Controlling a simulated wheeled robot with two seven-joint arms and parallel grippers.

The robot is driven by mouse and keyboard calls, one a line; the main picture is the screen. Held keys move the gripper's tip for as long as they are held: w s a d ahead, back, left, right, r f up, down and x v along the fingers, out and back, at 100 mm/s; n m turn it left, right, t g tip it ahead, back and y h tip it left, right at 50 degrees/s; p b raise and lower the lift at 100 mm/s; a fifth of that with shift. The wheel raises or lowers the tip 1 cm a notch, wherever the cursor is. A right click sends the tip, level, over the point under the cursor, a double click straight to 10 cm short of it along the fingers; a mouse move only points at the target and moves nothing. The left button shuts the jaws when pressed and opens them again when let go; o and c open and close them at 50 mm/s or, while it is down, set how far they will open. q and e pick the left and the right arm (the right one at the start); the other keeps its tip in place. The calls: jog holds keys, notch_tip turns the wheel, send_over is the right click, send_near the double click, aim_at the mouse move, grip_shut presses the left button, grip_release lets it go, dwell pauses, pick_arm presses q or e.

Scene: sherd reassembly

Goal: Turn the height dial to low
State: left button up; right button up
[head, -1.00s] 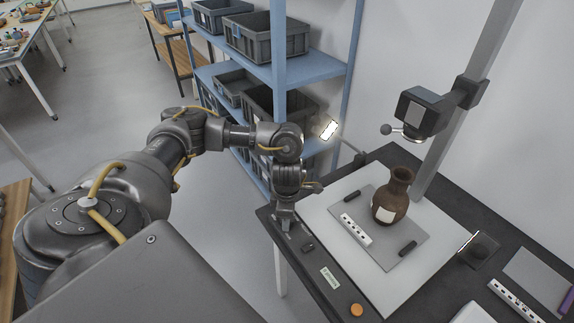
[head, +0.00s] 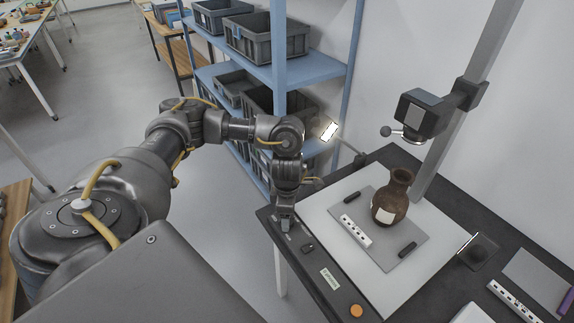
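No height dial is clearly visible; whatever lies under the fingertips is hidden by the gripper. My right gripper is not in view.
A brown vase (head: 391,197) stands on a grey mat (head: 385,252) with a scale bar (head: 356,231) and dark blocks. A camera (head: 421,112) hangs from a column above. Blue shelves (head: 315,66) stand behind.

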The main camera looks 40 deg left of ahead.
pick_arm(q)
notch_tip(320, 180, up, 9)
jog(key=shift+f+p, duration=0.2)
jog(key=shift+p, duration=0.25)
dwell(0.3)
